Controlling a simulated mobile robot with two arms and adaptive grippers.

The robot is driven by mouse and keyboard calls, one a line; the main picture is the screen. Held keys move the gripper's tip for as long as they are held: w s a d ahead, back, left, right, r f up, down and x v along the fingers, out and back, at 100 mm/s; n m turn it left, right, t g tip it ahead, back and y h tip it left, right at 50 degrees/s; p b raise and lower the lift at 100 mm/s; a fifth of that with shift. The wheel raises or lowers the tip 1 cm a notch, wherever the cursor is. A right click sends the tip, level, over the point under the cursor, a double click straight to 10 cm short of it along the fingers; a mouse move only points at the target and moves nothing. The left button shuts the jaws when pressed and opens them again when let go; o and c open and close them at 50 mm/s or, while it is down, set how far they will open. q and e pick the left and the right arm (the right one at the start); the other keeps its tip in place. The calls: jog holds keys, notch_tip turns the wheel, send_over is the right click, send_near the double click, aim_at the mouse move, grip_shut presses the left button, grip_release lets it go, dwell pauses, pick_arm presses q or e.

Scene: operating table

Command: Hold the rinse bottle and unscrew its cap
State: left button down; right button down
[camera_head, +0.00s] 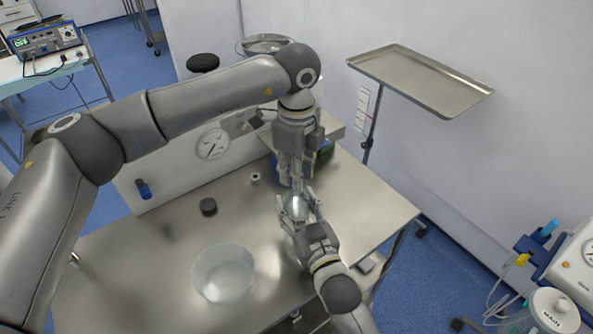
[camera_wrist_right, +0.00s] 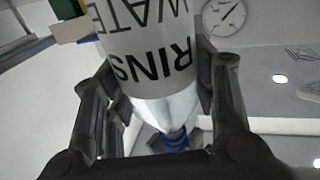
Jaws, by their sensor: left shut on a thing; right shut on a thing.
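The rinse bottle (camera_head: 297,207) is pale and stands above the table, largely hidden by my grippers in the head view. My right gripper (camera_head: 297,203) is shut around its body. In the right wrist view the bottle (camera_wrist_right: 150,55) shows large dark lettering, upside down in the picture, between the right fingers (camera_wrist_right: 165,100). Its blue cap (camera_wrist_right: 173,141) is at the end of the pale, tapering neck. My left gripper (camera_head: 290,178) points down from above, directly over the bottle, and is shut at its top. The cap is hidden in the head view.
Green and blue items (camera_head: 325,152) stand close behind my left gripper. A tray on a stand (camera_head: 420,80) is at the back right.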

pick_arm(q)
jog(key=shift+r, duration=0.95)
jog(key=shift+r, duration=2)
pick_arm(e)
jog(key=c, duration=0.5)
grip_release()
